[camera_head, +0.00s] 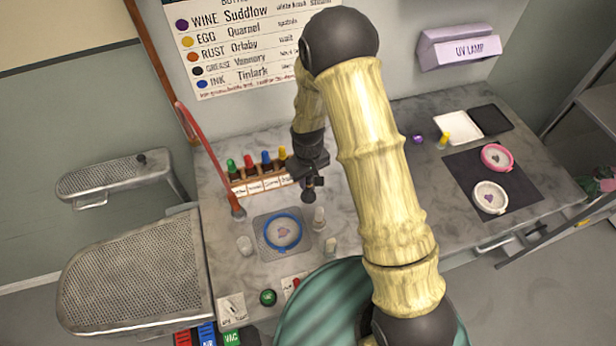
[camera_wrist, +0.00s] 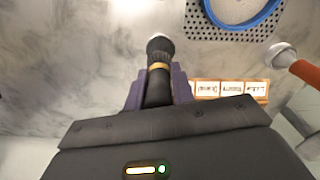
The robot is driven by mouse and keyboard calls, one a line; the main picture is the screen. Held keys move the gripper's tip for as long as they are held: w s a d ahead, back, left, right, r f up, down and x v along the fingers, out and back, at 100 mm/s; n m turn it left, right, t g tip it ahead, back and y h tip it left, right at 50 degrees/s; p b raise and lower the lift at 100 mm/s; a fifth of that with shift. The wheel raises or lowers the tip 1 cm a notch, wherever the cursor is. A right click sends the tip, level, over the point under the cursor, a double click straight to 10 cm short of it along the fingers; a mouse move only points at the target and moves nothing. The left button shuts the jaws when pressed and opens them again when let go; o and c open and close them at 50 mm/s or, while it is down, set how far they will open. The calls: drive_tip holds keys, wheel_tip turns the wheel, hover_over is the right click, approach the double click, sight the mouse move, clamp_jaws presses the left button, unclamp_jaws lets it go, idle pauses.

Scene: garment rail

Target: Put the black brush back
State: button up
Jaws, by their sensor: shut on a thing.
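The black brush (camera_wrist: 158,75), with a gold band and a pale tip, is held between the purplish fingers of my gripper (camera_wrist: 160,90) in the wrist view. In the head view my gripper (camera_head: 310,182) is above the worktop, just right of the brush rack, with the brush's dark end (camera_head: 309,195) pointing down. The wooden rack (camera_head: 262,186) holds green, red, blue and yellow-topped brushes above white labels. Its labels (camera_wrist: 230,90) also show upside down in the wrist view. My arm and gripper may hide the rack's right end.
A blue hoop (camera_head: 270,244) lies on a perforated plate in front of the rack, with small bottles (camera_head: 319,218) nearby. A red wand (camera_head: 213,155) leans at the rack's left. A dark mat (camera_head: 520,190) with two hoops lies at the right.

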sight(308, 187)
drive_tip(key=shift+f+b, duration=0.65)
drive_tip(key=shift+f, duration=0.55)
drive_tip(key=shift+s+f+b, duration=0.1)
drive_tip(key=shift+f+b, duration=0.55)
drive_tip(key=shift+f, duration=0.25)
idle(1.6)
drive_tip(key=o, duration=1.4)
drive_tip(key=shift+c, duration=0.2)
drive_tip(key=shift+r, duration=0.1)
drive_tip(key=shift+r+p, duration=2.7)
drive_tip(key=shift+r, duration=0.95)
